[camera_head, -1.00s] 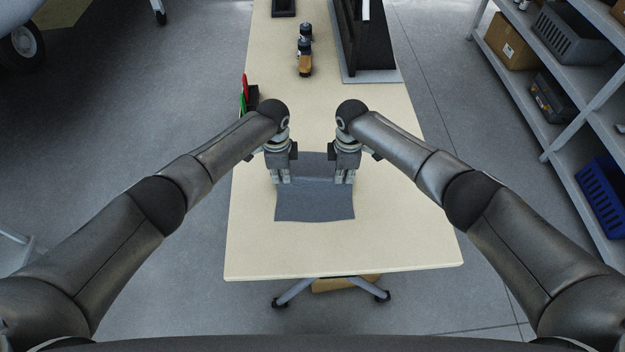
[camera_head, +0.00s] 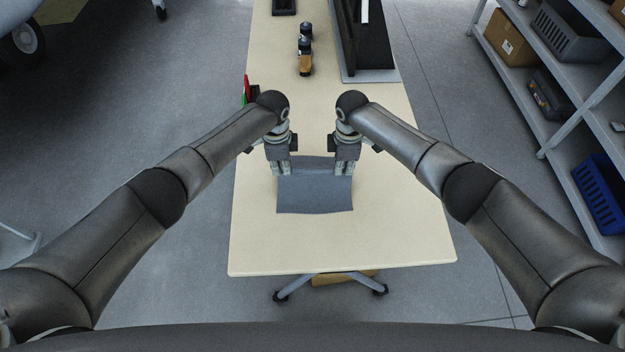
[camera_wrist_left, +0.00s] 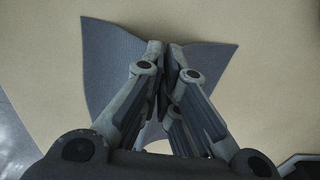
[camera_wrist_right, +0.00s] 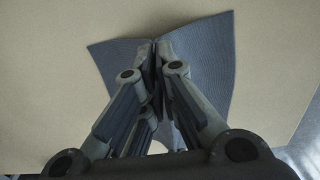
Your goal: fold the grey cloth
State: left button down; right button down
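The grey cloth (camera_head: 315,192) is on the light table, with its near part lying flat toward the front edge. My left gripper (camera_head: 281,173) is at the cloth's far left corner and my right gripper (camera_head: 344,173) at its far right corner. In the left wrist view the fingers (camera_wrist_left: 164,45) are closed together on the cloth (camera_wrist_left: 110,60), which bunches at the tips. In the right wrist view the fingers (camera_wrist_right: 154,45) are likewise closed on the cloth (camera_wrist_right: 205,60). The cloth's far edge spans between the two grippers. Its underside is hidden.
The table (camera_head: 340,245) is clear around the cloth. Farther back stand a brown-and-black item (camera_head: 305,60), a dark panelled stand (camera_head: 365,40) and a holder with red and green items (camera_head: 248,92). Shelves (camera_head: 560,120) stand right of the table.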

notch_tip(320, 180, up, 12)
jog(key=p, duration=1.1)
jog(key=shift+s, duration=0.15)
jog(key=shift+a+f, duration=0.1)
jog(key=shift+f, duration=0.1)
